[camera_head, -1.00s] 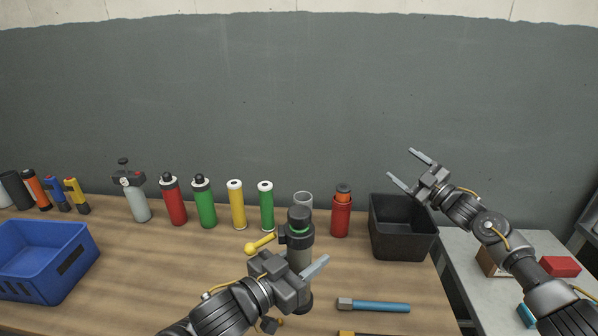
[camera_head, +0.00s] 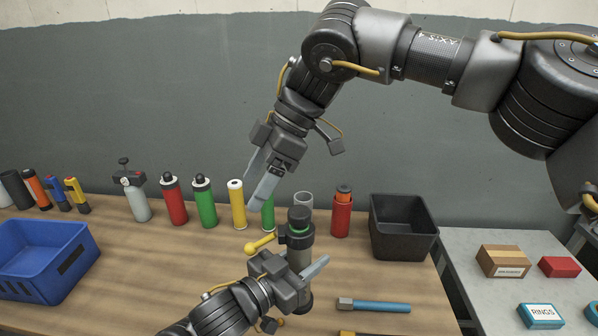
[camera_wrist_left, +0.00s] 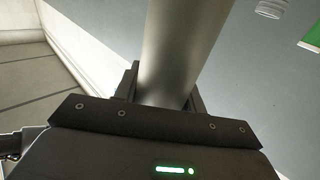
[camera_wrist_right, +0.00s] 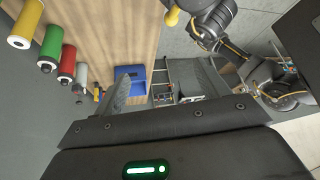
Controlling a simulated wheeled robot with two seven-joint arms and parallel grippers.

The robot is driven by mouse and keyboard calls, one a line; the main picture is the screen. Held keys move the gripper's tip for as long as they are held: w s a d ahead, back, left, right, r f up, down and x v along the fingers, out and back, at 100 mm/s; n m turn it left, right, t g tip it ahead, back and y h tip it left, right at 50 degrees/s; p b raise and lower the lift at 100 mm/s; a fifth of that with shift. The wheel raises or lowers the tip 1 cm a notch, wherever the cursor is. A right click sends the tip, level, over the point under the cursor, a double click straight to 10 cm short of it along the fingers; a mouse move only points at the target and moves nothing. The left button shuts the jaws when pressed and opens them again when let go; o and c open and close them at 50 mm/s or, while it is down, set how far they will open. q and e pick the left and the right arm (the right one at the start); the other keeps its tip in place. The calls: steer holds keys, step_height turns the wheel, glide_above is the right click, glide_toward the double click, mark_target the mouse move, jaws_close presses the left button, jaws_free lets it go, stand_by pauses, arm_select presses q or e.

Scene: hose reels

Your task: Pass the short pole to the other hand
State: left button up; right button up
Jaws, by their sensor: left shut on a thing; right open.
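The short pole (camera_head: 299,260) is an upright grey tube with a dark collar and cap at its top and a yellow ball-ended lever (camera_head: 260,244) at the side. My left gripper (camera_head: 308,277) is shut around its lower part. In the left wrist view the grey tube (camera_wrist_left: 178,50) rises between the jaws. My right gripper (camera_head: 262,188) is open and empty, pointing down, above and to the left of the pole's cap, apart from it. The right wrist view shows one of its fingers (camera_wrist_right: 122,92) with nothing held.
Behind stand a red bottle (camera_head: 174,203), a green bottle (camera_head: 204,206), a yellow cylinder (camera_head: 237,208) and a red container (camera_head: 341,215). A black bin (camera_head: 403,247) is at right, a blue crate (camera_head: 50,275) at left. A blue-handled tool (camera_head: 378,307) lies in front.

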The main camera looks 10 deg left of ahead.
mark_target(300, 233)
steer(key=d+r+m+h, duration=0.1)
steer(key=d, duration=0.1)
steer(key=s+d+m+t+h, duration=0.1)
steer(key=d+m+h, duration=0.1)
steer(key=s+d+r+m+t+h, duration=0.1)
steer(key=d+m+h, duration=0.1)
steer(key=shift+s+d+r, duration=0.1)
steer(key=shift+d+r, duration=0.05)
steer(key=shift+r, duration=0.15)
steer(key=shift+d+r+m+t+h, duration=0.35)
steer(key=shift+d+m, duration=0.25)
steer(key=shift+m, duration=0.2)
step_height(300, 233, down, 12)
steer(key=c, duration=1.1)
arm_select(q)
steer(key=o, duration=1.3)
arm_select(e)
steer(key=shift+c, duration=1.1)
